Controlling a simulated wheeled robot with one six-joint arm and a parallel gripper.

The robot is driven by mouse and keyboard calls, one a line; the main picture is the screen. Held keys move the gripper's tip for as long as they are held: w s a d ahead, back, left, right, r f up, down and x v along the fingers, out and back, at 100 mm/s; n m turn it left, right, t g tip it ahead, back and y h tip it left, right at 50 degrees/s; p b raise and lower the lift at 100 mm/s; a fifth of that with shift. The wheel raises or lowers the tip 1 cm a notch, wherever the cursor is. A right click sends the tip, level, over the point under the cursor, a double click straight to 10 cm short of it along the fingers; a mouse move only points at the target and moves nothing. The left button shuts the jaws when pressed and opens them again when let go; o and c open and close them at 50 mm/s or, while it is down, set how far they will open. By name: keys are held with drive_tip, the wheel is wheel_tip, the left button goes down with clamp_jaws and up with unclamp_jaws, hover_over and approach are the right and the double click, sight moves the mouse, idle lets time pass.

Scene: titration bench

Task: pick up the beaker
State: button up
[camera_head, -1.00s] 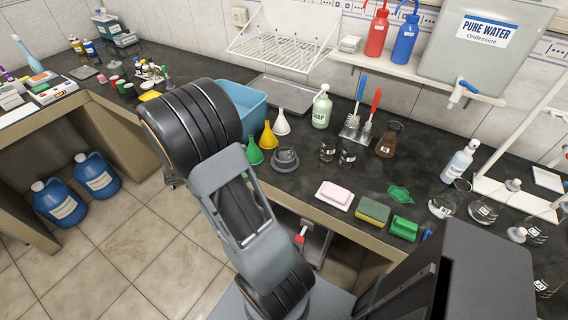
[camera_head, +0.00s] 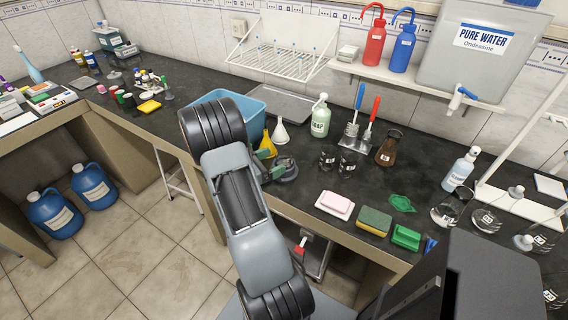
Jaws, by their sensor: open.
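Two small clear glass beakers stand side by side on the dark bench: a left one (camera_head: 328,157) and a right one (camera_head: 347,163). Both are upright, and I cannot tell which one is meant.
A yellow funnel (camera_head: 267,147) and a white funnel (camera_head: 280,131) stand near my arm. Behind the beakers are a soap bottle (camera_head: 320,120), brushes in a holder (camera_head: 354,138) and a brown flask (camera_head: 388,149). Several flasks stand at right.

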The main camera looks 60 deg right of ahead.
sight(284, 155)
drive_tip(key=shift+p+x, duration=0.55)
drive_tip(key=shift+x, duration=2.05)
drive_tip(key=shift+r, duration=0.1)
drive_tip(key=c, duration=1.1)
